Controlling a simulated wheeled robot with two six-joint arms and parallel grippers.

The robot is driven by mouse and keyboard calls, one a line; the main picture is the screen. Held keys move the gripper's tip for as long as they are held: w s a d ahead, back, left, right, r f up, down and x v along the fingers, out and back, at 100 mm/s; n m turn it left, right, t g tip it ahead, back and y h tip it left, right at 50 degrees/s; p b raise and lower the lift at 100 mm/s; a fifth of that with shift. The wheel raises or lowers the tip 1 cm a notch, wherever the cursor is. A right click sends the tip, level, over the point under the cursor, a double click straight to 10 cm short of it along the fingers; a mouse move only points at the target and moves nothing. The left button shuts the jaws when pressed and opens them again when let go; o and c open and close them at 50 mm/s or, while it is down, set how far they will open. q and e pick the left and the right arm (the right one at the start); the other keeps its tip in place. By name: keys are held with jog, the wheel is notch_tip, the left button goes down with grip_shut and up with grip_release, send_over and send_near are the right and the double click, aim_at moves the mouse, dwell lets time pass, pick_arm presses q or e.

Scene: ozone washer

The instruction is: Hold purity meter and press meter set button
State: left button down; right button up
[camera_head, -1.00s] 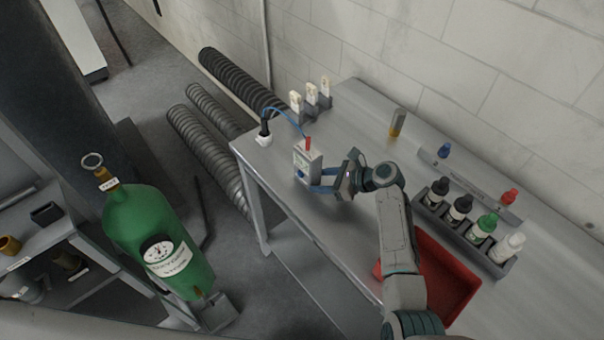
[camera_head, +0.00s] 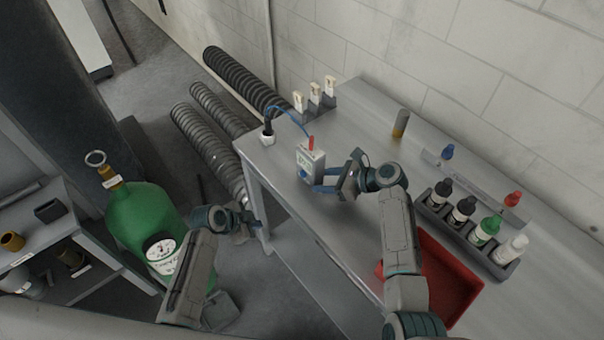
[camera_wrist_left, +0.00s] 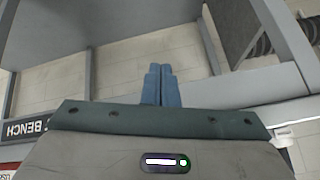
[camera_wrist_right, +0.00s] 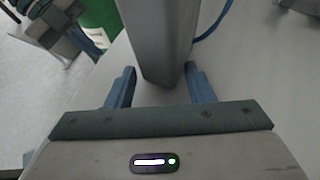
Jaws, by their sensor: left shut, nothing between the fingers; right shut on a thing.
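The purity meter (camera_head: 310,159) is a small grey-white box with a red piece on top and a blue round spot low on its face. It stands near the far left end of the bench. My right gripper (camera_head: 318,181) is shut on the meter; in the right wrist view its fingers flank the meter's grey body (camera_wrist_right: 160,45). My left gripper (camera_head: 257,222) is in front of the bench's left end, near the leg and below the top, apart from the meter. Its fingers are together and empty in the left wrist view (camera_wrist_left: 161,84). I cannot make out the set button for certain.
A blue cable runs from the meter to a black-and-white plug (camera_head: 267,134). A red tray (camera_head: 452,275) and a rack of dropper bottles (camera_head: 440,215) are to the right. A green gas cylinder (camera_head: 140,215) stands left of the bench, behind my left arm.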

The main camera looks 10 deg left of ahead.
aim_at(304, 173)
pick_arm(q)
jog(key=w+d+r+m+h, duration=0.1)
jog(key=r+m, duration=0.1)
jog(key=r, duration=0.4)
jog(key=d+r+m+h, duration=0.1)
jog(key=d+r+m, duration=0.1)
jog(key=r, duration=0.5)
jog(key=shift+w+d+m, duration=0.25)
jog(key=shift+w+m, duration=0.1)
jog(key=shift+m, duration=0.15)
jog(key=shift+w+d+t, duration=0.1)
jog(key=shift+t, duration=0.2)
jog(key=shift+w+d, duration=2.95)
jog(key=shift+d, duration=0.1)
jog(key=shift+d, duration=0.1)
jog(key=shift+w+d, duration=0.2)
jog(key=shift+w, duration=0.1)
jog(key=shift+w+d, duration=0.3)
jog(key=shift+d, duration=0.05)
jog(key=shift+s+a, duration=0.6)
jog(key=shift+a, duration=0.05)
